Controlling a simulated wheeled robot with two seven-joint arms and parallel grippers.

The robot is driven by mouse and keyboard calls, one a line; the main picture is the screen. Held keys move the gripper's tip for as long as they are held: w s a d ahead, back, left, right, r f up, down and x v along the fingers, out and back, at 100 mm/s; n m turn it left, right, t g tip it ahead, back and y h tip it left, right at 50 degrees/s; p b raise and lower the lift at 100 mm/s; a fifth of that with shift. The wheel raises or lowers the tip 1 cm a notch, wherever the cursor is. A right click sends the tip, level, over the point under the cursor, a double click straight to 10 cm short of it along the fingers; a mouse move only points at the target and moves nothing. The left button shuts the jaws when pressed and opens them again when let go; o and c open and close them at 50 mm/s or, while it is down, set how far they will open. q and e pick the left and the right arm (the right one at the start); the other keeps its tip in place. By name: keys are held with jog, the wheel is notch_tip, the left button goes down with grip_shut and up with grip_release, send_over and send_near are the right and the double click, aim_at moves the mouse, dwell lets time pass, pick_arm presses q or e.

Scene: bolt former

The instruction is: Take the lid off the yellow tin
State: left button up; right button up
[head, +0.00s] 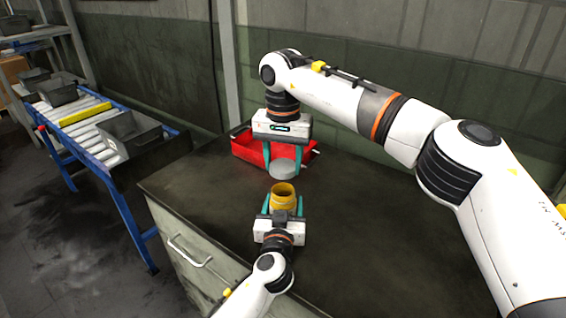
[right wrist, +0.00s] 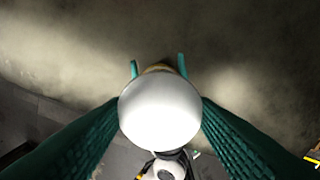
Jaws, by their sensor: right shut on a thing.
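The yellow tin (head: 284,196) stands open at the top near the middle of the dark worktop in the head view. My left gripper (head: 283,207) comes from the near side, with its teal fingers closed on both sides of the tin. My right gripper (head: 283,171) points down and is shut on the pale grey round lid (head: 283,170). The lid is apart from the tin, above it and slightly behind it in the picture. In the right wrist view the lid (right wrist: 160,110) fills the space between the fingers and hides most of the tin (right wrist: 158,67).
A red bin (head: 245,148) stands on the worktop (head: 380,225) behind my right gripper. The worktop is clear to the right. A blue-framed roller conveyor (head: 85,115) with grey bins stands at the left. A green and grey wall lies behind.

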pick_arm(q)
jog(key=shift+o, duration=1.3)
